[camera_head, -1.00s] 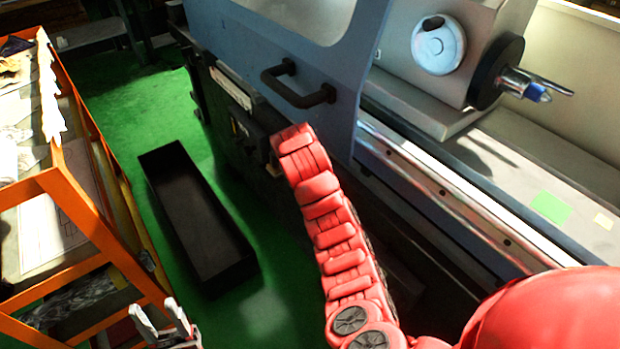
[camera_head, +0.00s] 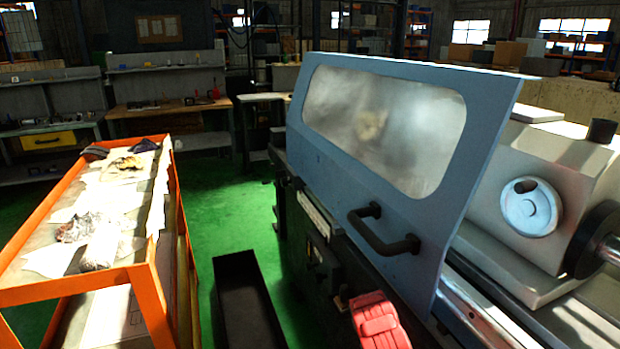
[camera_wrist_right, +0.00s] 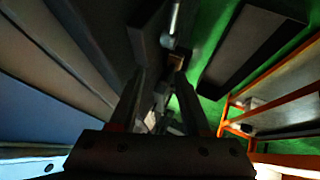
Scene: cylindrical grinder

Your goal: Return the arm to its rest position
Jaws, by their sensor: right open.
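My right arm shows in the head view only as a short red segment (camera_head: 380,322) at the bottom edge, in front of the grinder. Its gripper is below the head picture. In the right wrist view my right gripper (camera_wrist_right: 162,85) has its two dark fingers apart, with nothing seen held between them. The grinder (camera_head: 425,215) has a blue sliding door with a window and a black handle (camera_head: 383,232); the red segment is below this handle. My left gripper is in neither current view.
An orange-framed cart (camera_head: 150,300) with cloths and papers stands at the left. A black open bin (camera_head: 245,305) lies on the green floor between cart and grinder; it also shows in the wrist view (camera_wrist_right: 245,45). Workbenches (camera_head: 170,112) stand behind. Green floor is clear beyond the bin.

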